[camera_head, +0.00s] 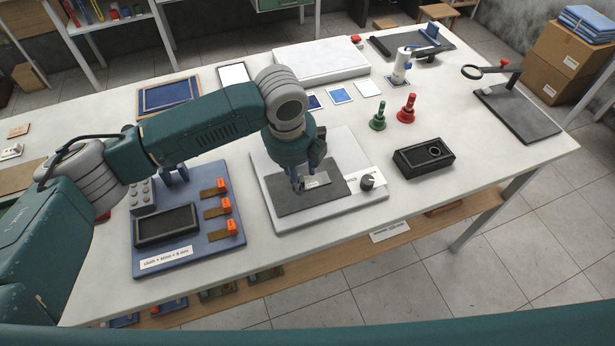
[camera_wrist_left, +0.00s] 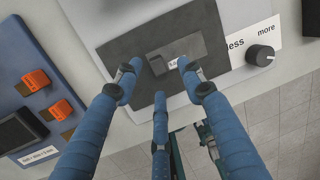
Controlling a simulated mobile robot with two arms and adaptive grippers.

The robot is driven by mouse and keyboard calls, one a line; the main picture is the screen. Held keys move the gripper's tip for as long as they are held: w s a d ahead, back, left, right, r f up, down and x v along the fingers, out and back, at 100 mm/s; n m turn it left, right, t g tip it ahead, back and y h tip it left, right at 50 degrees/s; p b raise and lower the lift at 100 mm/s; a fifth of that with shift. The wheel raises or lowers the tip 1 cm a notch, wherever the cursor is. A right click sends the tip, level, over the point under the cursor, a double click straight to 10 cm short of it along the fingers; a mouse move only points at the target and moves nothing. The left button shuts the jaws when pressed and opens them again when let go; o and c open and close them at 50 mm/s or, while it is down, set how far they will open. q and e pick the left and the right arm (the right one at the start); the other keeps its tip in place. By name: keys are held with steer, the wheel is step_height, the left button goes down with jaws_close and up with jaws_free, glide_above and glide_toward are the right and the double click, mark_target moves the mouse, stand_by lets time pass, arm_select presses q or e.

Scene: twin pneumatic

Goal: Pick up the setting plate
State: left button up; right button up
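A small dark grey plate with a white label, which looks like the setting plate (camera_wrist_left: 192,48), lies flat on a darker grey pad on a white device. In the head view the plate (camera_head: 318,180) is partly hidden by my left gripper. My left gripper (camera_head: 298,187) points down over the pad, at the plate's left side. My right gripper is not in view.
The white device (camera_head: 345,148) carries a dark knob (camera_head: 367,181). A blue fixture board (camera_head: 185,247) with orange-tagged parts lies to its left. A black box (camera_head: 424,158), green stamp (camera_head: 378,117) and red stamp (camera_head: 406,108) stand to its right. The table's front right is clear.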

mark_target(312, 179)
arm_select(q)
steer(key=shift+w+f, duration=0.2)
steer(key=shift+f, duration=0.9)
steer(key=shift+f+p, duration=0.3)
steer(key=shift+c, duration=0.7)
steer(key=c, duration=0.8)
jaws_close()
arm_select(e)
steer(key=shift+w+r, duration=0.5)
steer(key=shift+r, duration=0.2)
